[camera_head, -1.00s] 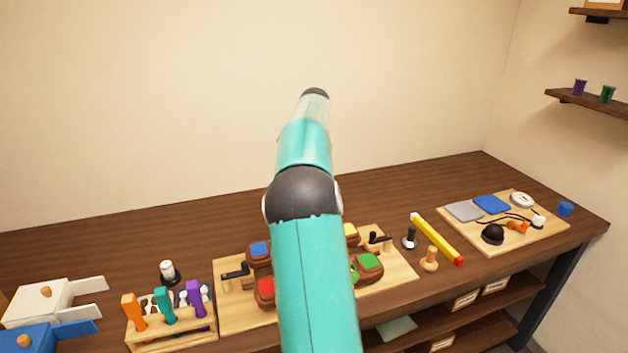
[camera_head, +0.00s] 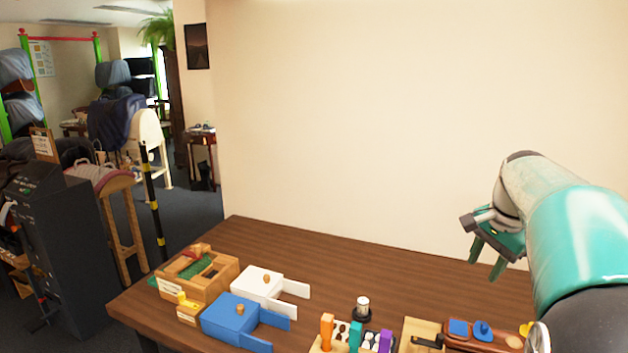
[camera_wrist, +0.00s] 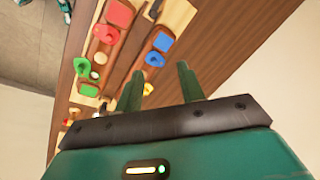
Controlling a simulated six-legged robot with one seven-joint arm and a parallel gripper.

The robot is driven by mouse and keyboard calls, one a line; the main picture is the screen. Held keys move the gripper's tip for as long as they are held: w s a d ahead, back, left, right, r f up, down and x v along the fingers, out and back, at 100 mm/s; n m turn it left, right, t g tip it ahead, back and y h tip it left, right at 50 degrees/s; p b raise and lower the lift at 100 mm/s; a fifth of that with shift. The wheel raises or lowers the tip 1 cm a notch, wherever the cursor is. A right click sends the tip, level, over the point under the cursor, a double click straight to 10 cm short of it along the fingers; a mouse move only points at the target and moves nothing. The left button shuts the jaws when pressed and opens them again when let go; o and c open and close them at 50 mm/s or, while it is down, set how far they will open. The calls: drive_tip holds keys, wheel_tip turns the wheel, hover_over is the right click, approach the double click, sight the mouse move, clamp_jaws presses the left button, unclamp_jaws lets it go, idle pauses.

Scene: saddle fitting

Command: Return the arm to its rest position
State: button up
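My arm is teal and grey and reaches in from the right side of the head view. My gripper (camera_head: 487,258) is in the air above the right part of the workbench (camera_head: 300,258), with its two green fingers apart. In the wrist view my gripper (camera_wrist: 160,85) also shows its fingers spread, with nothing between them. Below it in that view lies the wooden board (camera_wrist: 178,14) with red, blue, green and yellow pieces. The gripper is apart from the board.
A blue box (camera_head: 230,318), a white box (camera_head: 262,284) and a wooden box (camera_head: 197,272) stand at the bench's left. A tool rack (camera_head: 342,351) is at the front. The cream wall (camera_head: 380,120) is behind the bench. Left of the bench stand a dark cabinet (camera_head: 70,240) and a striped pole (camera_head: 152,195).

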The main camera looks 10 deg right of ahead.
drive_tip(key=s+a+n+t, duration=0.1)
drive_tip(key=s+a+n, duration=0.4)
drive_tip(key=a, duration=0.6)
drive_tip(key=s+a+f+n+t, duration=0.1)
drive_tip(key=s+a+f+n, duration=0.2)
drive_tip(key=s+a, duration=0.3)
drive_tip(key=s+a+f+n+t, duration=0.1)
drive_tip(key=s+a+f+n, duration=0.3)
drive_tip(key=a, duration=0.6)
drive_tip(key=s+n, duration=0.2)
drive_tip(key=s, duration=0.1)
drive_tip(key=shift+f+n, duration=0.15)
drive_tip(key=shift+n, duration=0.15)
